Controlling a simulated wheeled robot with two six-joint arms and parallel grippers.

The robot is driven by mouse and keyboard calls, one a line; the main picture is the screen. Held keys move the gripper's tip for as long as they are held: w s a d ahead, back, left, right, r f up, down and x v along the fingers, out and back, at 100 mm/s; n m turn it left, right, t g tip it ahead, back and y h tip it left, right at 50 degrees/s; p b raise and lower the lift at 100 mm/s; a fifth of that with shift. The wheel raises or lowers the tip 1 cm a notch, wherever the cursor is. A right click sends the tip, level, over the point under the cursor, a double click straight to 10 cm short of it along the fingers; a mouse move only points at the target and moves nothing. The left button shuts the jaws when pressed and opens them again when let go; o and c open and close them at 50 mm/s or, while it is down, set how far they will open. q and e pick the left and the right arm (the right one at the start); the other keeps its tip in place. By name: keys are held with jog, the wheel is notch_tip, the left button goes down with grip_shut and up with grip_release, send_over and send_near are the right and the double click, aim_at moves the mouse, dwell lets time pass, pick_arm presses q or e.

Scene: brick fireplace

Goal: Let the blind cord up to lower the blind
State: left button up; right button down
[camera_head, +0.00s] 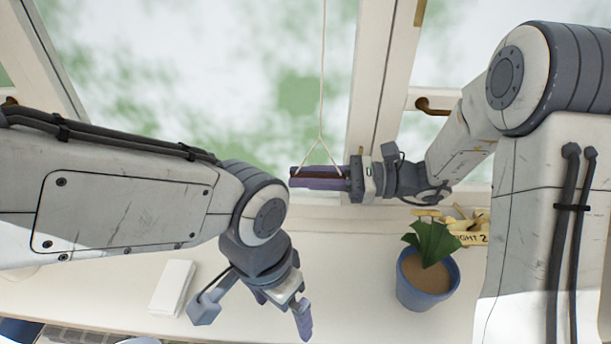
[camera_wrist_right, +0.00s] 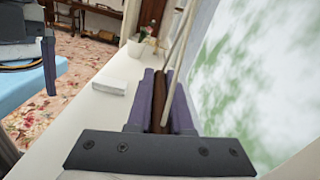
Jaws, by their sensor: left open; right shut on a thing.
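The blind cord (camera_head: 322,75) hangs down in front of the window and splits into two strands that meet a brown cord handle (camera_head: 316,172). My right gripper (camera_head: 302,178) is shut on this handle, which lies level between its purple fingers. In the right wrist view the brown handle (camera_wrist_right: 160,102) sits between the fingers, with the pale cord (camera_wrist_right: 181,42) rising from it. My left gripper (camera_head: 281,308) is open and empty, low over the sill and below the handle. The blind itself is not visible in either view.
A blue pot (camera_head: 425,290) with a green plant stands on the sill (camera_head: 345,265) below my right arm. A white box (camera_head: 173,288) lies left of my left gripper. A window handle (camera_head: 433,106) sticks out near my right arm.

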notch_tip(320, 180, up, 38)
jog(key=p, duration=2.8)
jog(key=shift+f, duration=0.25)
jog(key=c, duration=0.8)
grip_release()
jog(key=shift+c, duration=0.2)
jog(key=shift+d+f, duration=0.1)
jog(key=d+b, duration=0.3)
jog(key=d, duration=0.7)
jog(key=shift+d, duration=0.15)
